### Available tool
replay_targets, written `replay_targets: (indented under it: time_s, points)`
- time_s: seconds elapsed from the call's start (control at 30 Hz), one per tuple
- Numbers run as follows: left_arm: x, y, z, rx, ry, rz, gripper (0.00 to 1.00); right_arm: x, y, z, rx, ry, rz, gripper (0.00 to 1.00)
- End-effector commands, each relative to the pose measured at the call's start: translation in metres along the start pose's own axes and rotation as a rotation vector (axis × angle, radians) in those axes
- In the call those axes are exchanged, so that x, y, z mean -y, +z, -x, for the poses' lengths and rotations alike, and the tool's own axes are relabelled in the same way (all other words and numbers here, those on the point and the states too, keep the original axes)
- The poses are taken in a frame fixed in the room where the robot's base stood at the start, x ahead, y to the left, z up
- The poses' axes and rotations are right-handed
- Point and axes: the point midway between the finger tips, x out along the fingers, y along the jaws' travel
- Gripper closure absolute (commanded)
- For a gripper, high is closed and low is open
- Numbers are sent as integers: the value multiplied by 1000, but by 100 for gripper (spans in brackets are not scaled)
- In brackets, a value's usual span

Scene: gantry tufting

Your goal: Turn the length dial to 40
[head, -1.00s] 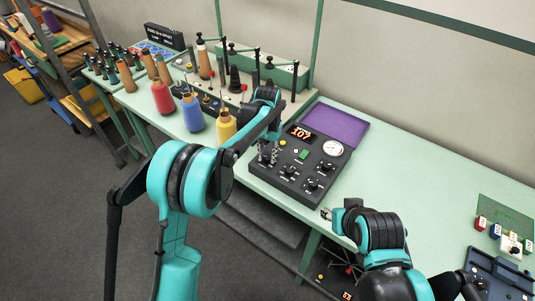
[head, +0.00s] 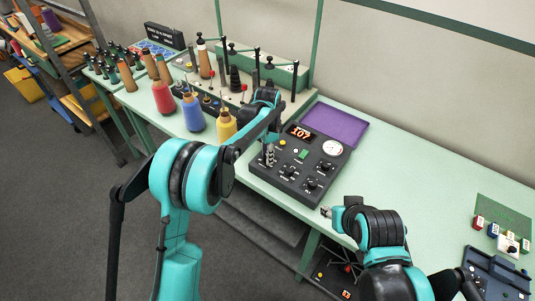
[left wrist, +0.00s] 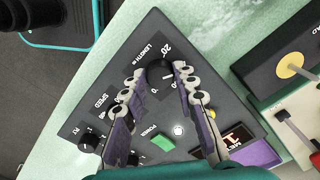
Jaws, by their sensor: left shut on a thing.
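The dark control box (head: 283,187) stands on the bench, with a lit display (head: 298,131) reading about 107. In the left wrist view, the length dial (left wrist: 158,72) is a black round knob beside the printed word LENGTH, with a 20 and a 0 visible near it. My left gripper (left wrist: 161,82) is shut on this dial, one finger on each side. The fingers hide part of the scale, and I cannot read the dial's setting. In the head view, my left gripper (head: 268,157) covers the dial.
Yarn cones (head: 226,125) stand to the left.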

Motion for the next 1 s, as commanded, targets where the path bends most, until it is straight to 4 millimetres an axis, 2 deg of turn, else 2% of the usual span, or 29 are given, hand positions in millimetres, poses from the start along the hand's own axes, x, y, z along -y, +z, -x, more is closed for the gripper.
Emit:
replay_targets:
  time_s: [0.67, 0.7, 0.77, 1.0]
  points:
    - [0, 0, 0, 1, 1, -60, 100, 0, 0, 0, 0, 0, 0, 60]
    - [0, 0, 0, 1, 1, -60, 64, 0, 0, 0, 0, 0, 0, 60]
    - [0, 0, 0, 1, 1, -59, 51, 0, 0, 0, 0, 0, 0, 60]
    - [0, 0, 0, 0, 0, -59, 51, 0, 0, 0, 0, 0, 0, 60]
